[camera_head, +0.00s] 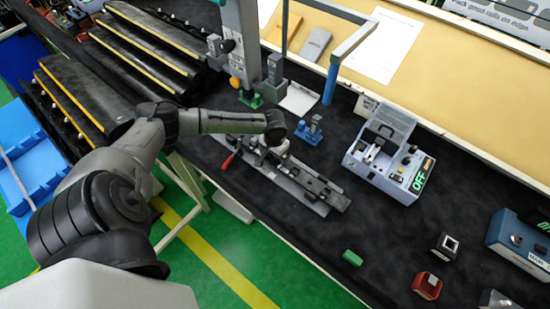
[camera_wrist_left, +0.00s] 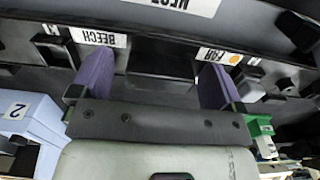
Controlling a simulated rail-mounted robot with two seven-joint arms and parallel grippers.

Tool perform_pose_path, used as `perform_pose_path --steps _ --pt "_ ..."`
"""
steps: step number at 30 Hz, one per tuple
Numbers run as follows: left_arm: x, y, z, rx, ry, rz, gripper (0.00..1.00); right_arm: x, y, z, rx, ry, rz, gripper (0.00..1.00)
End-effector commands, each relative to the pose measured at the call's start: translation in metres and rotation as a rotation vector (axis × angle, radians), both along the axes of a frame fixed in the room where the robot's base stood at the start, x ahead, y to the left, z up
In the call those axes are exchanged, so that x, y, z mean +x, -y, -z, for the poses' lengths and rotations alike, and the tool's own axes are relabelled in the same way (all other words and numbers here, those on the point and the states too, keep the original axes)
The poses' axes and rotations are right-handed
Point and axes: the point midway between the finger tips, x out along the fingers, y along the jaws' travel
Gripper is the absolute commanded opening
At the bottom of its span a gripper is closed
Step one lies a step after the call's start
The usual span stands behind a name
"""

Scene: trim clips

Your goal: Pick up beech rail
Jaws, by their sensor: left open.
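My left gripper (camera_head: 266,152) is low over a long grey metal fixture (camera_head: 238,148) on the black bench, and the arm hides part of it. In the left wrist view the purple-padded fingers (camera_wrist_left: 156,78) are open and spread apart. A dark block (camera_wrist_left: 160,62) lies between and beyond them, without visible finger contact. A BEECH label (camera_wrist_left: 98,37) is by the left finger and a FAR label (camera_wrist_left: 216,56) by the right, both upside down. I cannot tell for certain which piece is the beech rail. My right gripper is not in view.
A blue post frame (camera_head: 331,80) and a small blue clamp (camera_head: 309,129) stand behind the fixture. A grey box reading OFF (camera_head: 390,155) is to the right. A green block (camera_head: 352,257) and a red piece (camera_head: 427,285) lie nearer the front. Black bench between them is clear.

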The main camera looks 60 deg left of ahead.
Motion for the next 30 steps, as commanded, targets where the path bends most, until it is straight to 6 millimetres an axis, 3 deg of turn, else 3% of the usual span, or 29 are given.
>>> perform_pose_path --steps 3,23,30 --pt "-0.0001 0.0002 0.0001 0.0 0.0 0.0 0.94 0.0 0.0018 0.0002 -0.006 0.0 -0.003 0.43" --pt "-0.0001 0.0003 -0.0001 0.0 -0.001 0.0 0.31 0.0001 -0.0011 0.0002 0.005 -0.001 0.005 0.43" --pt "0.0004 0.0001 -0.0012 -0.001 0.001 0.0 0.31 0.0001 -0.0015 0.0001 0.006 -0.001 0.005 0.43"
